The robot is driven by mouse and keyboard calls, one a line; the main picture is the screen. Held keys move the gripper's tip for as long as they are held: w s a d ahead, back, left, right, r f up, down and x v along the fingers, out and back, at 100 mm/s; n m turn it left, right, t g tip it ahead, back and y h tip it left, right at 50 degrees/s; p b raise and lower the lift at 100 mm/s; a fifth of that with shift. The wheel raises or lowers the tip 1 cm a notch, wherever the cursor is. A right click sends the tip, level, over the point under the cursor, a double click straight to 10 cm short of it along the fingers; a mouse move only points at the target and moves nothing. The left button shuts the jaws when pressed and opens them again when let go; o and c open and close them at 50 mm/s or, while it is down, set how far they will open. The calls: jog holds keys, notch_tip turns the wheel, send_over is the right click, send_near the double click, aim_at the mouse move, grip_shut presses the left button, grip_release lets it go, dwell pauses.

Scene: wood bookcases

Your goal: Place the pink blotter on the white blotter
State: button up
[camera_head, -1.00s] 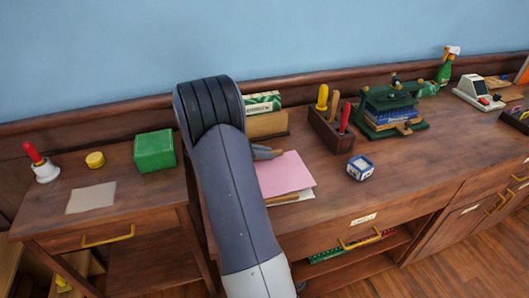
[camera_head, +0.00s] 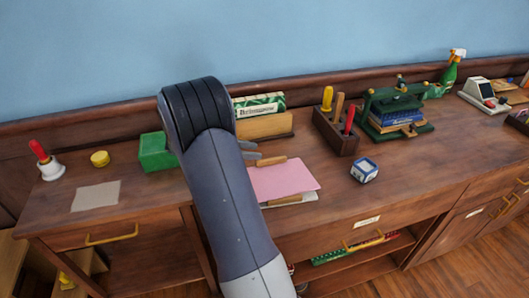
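The pink blotter (camera_head: 283,178) lies flat on the right desk, just right of my arm. A pale sheet (camera_head: 290,201) shows under its front edge. A separate off-white sheet (camera_head: 95,196) lies flat and bare on the small left desk. I cannot tell for sure which pale sheet is the white blotter. My gripper (camera_head: 249,150) is mostly hidden behind my arm. Only grey tips show, behind the pink blotter's far left corner and near a wooden handle-like piece (camera_head: 271,161). Whether the gripper is open or shut is unclear.
A green box (camera_head: 155,152), a yellow tin (camera_head: 100,159) and a red-handled bell (camera_head: 47,162) stand on the left desk.

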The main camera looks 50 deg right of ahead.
aim_at(269, 159)
jog(key=v, duration=0.5)
jog(key=shift+w+a+r, duration=0.15)
jog(key=shift+w+a, duration=0.05)
jog(key=shift+a, duration=0.15)
jog(key=x, duration=1.2)
jog(key=shift+s, duration=0.15)
jog(key=shift+r, duration=1.8)
